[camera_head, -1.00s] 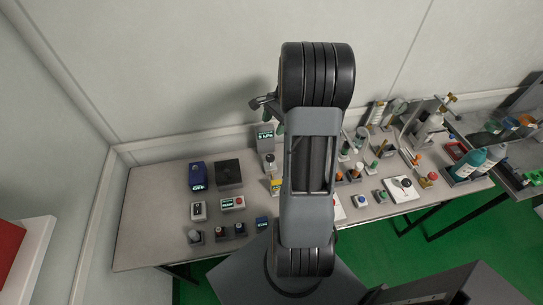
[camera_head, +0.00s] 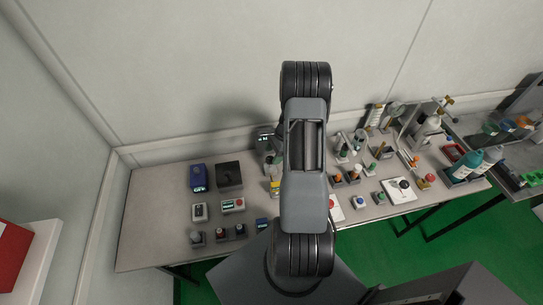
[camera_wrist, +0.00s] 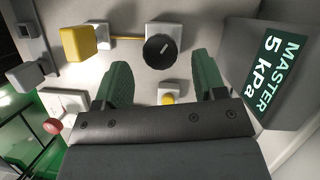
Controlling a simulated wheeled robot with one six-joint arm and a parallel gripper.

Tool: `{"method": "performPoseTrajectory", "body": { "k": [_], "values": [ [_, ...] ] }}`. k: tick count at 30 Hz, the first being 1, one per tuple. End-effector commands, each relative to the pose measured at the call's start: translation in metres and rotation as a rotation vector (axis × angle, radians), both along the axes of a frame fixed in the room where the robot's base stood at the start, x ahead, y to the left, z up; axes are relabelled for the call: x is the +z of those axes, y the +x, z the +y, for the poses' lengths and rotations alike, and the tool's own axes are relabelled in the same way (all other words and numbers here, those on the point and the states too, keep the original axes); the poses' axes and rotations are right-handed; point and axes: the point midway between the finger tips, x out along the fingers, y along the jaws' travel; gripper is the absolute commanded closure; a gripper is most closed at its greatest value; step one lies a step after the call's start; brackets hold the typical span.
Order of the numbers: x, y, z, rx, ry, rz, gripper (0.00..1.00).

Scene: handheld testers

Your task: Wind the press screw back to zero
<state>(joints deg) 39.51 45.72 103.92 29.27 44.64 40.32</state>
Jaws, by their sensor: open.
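In the wrist view a black round knob (camera_wrist: 160,50) with a white pointer line sits on a pale grey block; it looks like the press screw, but I cannot be sure. My gripper (camera_wrist: 163,78) is open, its two green fingers apart and empty, with the knob ahead and between them in the picture. The gap to the knob is hard to judge. A grey display unit (camera_wrist: 282,62) at the right reads "MASTER 5 kPa". In the head view my arm hides the knob and most of my gripper; the display unit (camera_head: 264,139) shows just left of the arm.
A yellow block (camera_wrist: 78,43) stands left of the knob, and a small yellow button (camera_wrist: 168,99) lies between my fingers in the picture. A red knob (camera_wrist: 53,126) is at lower left. The bench (camera_head: 150,225) holds several testers; its left end is clear.

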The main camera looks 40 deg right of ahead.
Motion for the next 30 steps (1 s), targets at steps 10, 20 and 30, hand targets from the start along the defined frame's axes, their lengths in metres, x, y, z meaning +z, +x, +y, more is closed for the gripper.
{"method": "performPoseTrajectory", "body": {
  "k": [10, 20, 30],
  "values": [
    [-0.019, 0.002, 0.008, 0.001, 0.0, 0.0, 0.36],
    [-0.02, 0.002, 0.008, 0.001, 0.0, -0.001, 0.42],
    [-0.02, 0.002, 0.008, 0.001, 0.0, -0.001, 0.75]
  ]
}}
